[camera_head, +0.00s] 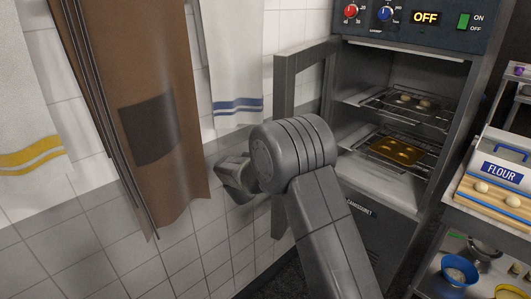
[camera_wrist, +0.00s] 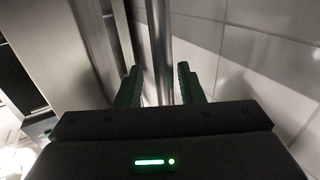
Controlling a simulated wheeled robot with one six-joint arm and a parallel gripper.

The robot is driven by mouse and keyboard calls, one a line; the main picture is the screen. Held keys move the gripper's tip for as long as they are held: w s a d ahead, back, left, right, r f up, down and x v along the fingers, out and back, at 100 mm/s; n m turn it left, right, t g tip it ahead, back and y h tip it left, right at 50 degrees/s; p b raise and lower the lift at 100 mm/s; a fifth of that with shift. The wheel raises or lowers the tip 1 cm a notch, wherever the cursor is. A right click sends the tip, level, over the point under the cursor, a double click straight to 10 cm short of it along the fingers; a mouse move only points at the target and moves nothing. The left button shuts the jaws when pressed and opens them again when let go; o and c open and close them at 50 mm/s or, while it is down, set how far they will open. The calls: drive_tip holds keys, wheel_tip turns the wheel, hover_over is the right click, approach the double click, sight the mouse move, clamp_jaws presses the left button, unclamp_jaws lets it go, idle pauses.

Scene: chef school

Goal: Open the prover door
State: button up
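The prover (camera_head: 420,68) is a steel cabinet at the right of the head view. Its grey-framed door (camera_head: 287,95) stands swung out to the left, and the shelves inside show. My gripper (camera_wrist: 157,84) is beside the door's outer side, partly hidden by my wrist in the head view. In the wrist view, a vertical steel bar (camera_wrist: 158,40), apparently the door handle, runs between its two dark fingers. The fingers are apart, with a narrow gap visible beside the bar. The prover door's edge also shows at the left of the wrist view.
A tiled wall with a brown apron (camera_head: 155,100) and a white towel (camera_head: 234,60) is close on the left. Wire racks (camera_head: 405,105) with dough are inside the prover. A shelf unit with a flour bin (camera_head: 502,160) and a blue bowl (camera_head: 457,271) stands at the right.

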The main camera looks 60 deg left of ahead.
drive_tip(key=b+v, duration=0.3)
drive_tip(key=v, duration=1)
drive_tip(key=shift+s+d, duration=0.25)
drive_tip(key=shift+s, duration=0.05)
drive_tip(key=p+x, duration=0.1)
drive_tip(key=x, duration=0.5)
